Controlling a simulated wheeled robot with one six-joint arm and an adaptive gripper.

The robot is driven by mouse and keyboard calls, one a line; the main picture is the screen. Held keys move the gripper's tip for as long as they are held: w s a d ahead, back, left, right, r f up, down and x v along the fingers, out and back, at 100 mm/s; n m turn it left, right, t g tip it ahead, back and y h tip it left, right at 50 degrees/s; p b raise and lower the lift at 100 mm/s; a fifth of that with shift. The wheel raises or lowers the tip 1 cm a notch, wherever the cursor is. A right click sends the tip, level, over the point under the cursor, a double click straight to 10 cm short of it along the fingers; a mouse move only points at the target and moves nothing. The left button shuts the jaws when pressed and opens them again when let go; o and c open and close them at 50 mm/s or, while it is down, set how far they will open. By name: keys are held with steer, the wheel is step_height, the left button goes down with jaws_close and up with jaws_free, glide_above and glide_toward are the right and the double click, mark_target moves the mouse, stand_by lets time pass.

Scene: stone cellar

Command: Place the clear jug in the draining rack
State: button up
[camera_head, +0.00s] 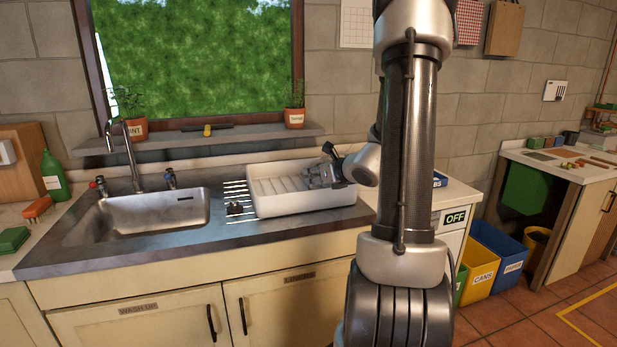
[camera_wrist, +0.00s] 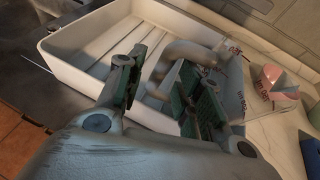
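The clear jug (camera_wrist: 232,75), see-through with red markings and a curved grey handle, is at the right end of the white draining rack (camera_wrist: 75,85) in the wrist view. The rack (camera_head: 300,205) stands right of the sink in the head view. My gripper (camera_wrist: 165,90) is low at that end of the rack, its green-padded fingers spread apart. The jug's handle shows between and beyond the fingers, with a gap to the left finger. In the head view my gripper (camera_head: 335,168) and arm hide most of the jug. Its base contact is hidden.
The steel sink (camera_head: 140,215) with its tap (camera_head: 130,155) lies left of the rack. A window shelf (camera_head: 205,135) with potted plants runs behind. In the wrist view a pink and pale-blue item (camera_wrist: 277,80) and a blue object (camera_wrist: 312,152) lie beyond the rack.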

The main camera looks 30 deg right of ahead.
steer(key=v, duration=0.6)
steer(key=s+a+r+n+g+y, duration=0.1)
steer(key=s+a+n+g+y, duration=0.2)
steer(key=s+a+n, duration=0.6)
steer(key=s+a+r+n+g+y, duration=0.2)
steer(key=s+a+n+g+y, duration=0.15)
steer(key=a+n, duration=0.8)
steer(key=s+d+r+n+g+h, duration=0.1)
steer(key=s+d+r+n+h, duration=0.1)
steer(key=s+n, duration=0.3)
steer(key=s+d+r+n+g+h, duration=0.1)
steer(key=s+d+r+n+h, duration=0.1)
steer(key=s+n, duration=0.4)
steer(key=d+n+h, duration=0.1)
steer(key=n+h, duration=0.1)
steer(key=n, duration=0.2)
steer(key=shift+s+d+n+g+h, duration=0.1)
steer(key=shift+s+n+g+h, duration=0.05)
steer(key=shift+n+g+h, duration=0.1)
